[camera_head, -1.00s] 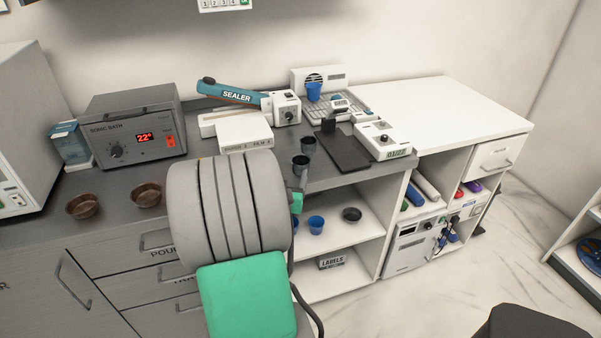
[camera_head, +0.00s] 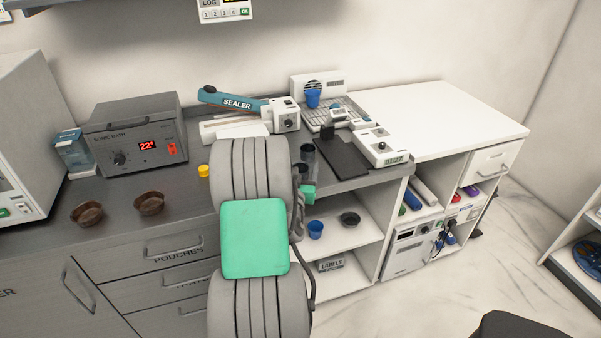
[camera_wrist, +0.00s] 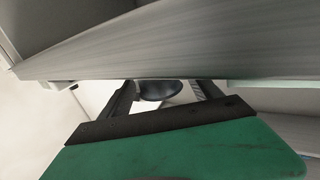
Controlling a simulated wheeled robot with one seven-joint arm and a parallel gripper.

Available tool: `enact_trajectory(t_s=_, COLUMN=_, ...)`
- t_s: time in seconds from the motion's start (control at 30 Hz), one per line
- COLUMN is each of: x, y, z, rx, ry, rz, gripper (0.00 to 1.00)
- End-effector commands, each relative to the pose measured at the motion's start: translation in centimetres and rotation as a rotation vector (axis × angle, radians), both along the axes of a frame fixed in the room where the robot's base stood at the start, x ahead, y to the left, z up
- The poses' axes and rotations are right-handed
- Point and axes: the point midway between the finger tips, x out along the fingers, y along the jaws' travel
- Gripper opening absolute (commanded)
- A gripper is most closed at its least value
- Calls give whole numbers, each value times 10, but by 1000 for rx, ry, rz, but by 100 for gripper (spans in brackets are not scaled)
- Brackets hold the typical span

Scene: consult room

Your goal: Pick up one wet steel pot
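A dark grey, shallow round pot (camera_head: 349,219) stands on the upper open shelf under the counter. A dark, round, bowl-like thing (camera_wrist: 160,90) shows beyond my fingers in the wrist view, probably the same pot. My gripper (camera_wrist: 165,88) has its two dark fingers spread, with nothing visibly held between them. In the head view my arm hides most of the gripper, near the counter's front edge and left of the shelf pot. A dark cup (camera_head: 307,151) stands on the counter, with another partly hidden below it. I cannot tell whether any of these is wet.
The counter edge (camera_wrist: 170,50) runs close across the wrist view. A blue cup (camera_head: 316,229) stands left of the shelf pot. Two brown bowls (camera_head: 149,203) sit on the counter's left part, before the sonic bath (camera_head: 135,137). A black mat (camera_head: 342,156) and a scale lie right.

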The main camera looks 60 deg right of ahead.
Motion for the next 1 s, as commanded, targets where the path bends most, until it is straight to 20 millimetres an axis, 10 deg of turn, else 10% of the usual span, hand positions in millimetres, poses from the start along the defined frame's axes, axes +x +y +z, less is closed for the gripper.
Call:
enact_trajectory(t_s=0.7, x=0, y=0, z=0, rx=1, ry=0, rz=0, gripper=14)
enact_trajectory(t_s=1.0, x=0, y=0, z=3, rx=-1, ry=0, rz=0, gripper=13)
